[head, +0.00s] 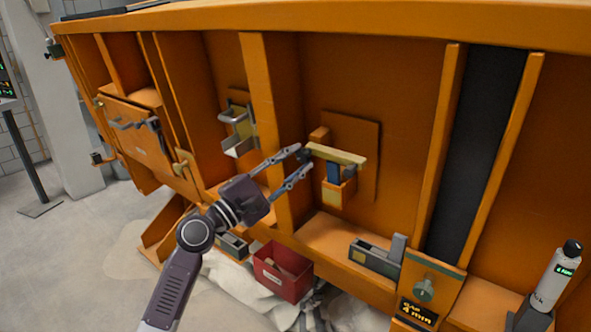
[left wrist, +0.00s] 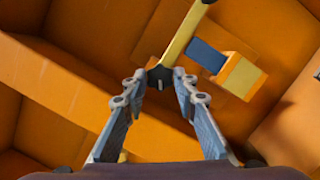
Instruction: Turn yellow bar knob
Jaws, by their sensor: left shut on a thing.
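The yellow bar knob (head: 340,155) is a pale yellow bar on a blue stem, mounted on an orange panel in the sandbed's side. In the head view it lies nearly level, its right end slightly lower. My left gripper (head: 303,158) reaches it from the left and is shut on its dark left end. In the left wrist view the yellow bar (left wrist: 181,34) runs up and to the right from between the fingertips (left wrist: 160,77). The blue stem (left wrist: 206,56) and a yellow-faced block sit to its right. My right gripper is in neither view.
A grey handle (head: 238,118) sits on the wall left of the knob, beyond an upright rib (head: 262,110). A red bin (head: 283,272) stands below. A grey clamp-like block (head: 378,257) and a white bottle (head: 553,278) are at lower right.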

